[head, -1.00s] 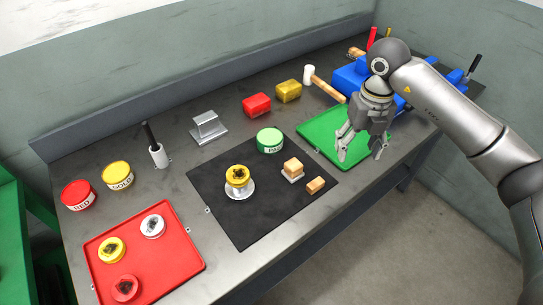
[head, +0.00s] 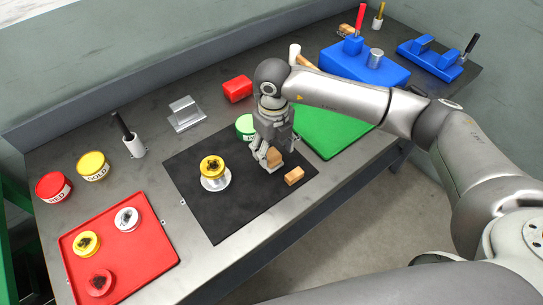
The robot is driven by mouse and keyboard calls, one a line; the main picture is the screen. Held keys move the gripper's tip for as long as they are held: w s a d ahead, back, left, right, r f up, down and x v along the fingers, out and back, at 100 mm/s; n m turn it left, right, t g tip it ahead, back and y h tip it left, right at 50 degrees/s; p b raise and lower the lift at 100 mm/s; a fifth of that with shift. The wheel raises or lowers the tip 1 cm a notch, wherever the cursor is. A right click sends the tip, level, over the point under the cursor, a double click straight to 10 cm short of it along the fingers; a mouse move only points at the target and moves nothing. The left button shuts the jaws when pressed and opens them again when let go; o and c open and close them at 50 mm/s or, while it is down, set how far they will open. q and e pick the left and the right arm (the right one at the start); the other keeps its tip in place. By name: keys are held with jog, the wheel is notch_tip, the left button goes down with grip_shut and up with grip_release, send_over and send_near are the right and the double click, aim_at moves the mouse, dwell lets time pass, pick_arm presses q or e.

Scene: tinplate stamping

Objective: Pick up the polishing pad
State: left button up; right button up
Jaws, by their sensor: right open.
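The polishing pad appears to be the wooden block with a pale underside (head: 275,161) on the black mat (head: 226,222). My right gripper (head: 270,158) is open and pointing down at this block, with its fingers close around or just behind its top. I cannot tell whether they touch it. The fingers and palm hide part of the block. A smaller plain wooden block (head: 294,177) lies just to its right on the mat. My left gripper is not in view.
A gold stamped tin on a white round base (head: 213,170) stands left of the gripper. A green tin (head: 245,127) is partly hidden behind it. A red tray (head: 150,257) with several round pieces lies at left, and a green tray (head: 335,137) at right.

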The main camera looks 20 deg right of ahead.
aim_at(273, 155)
jog(key=f+p, duration=0.1)
jog(key=f, duration=0.2)
jog(key=shift+w+f+p, duration=0.2)
jog(key=shift+f+p, duration=0.05)
jog(key=shift+p, duration=0.1)
jog(key=shift+f, duration=0.55)
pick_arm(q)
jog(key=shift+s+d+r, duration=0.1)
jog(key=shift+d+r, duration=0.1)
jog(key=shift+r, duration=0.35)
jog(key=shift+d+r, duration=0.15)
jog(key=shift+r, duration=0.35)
pick_arm(e)
jog(key=c, duration=1.1)
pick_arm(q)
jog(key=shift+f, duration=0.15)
pick_arm(e)
jog(key=shift+w+r, duration=0.1)
jog(key=shift+r, duration=0.05)
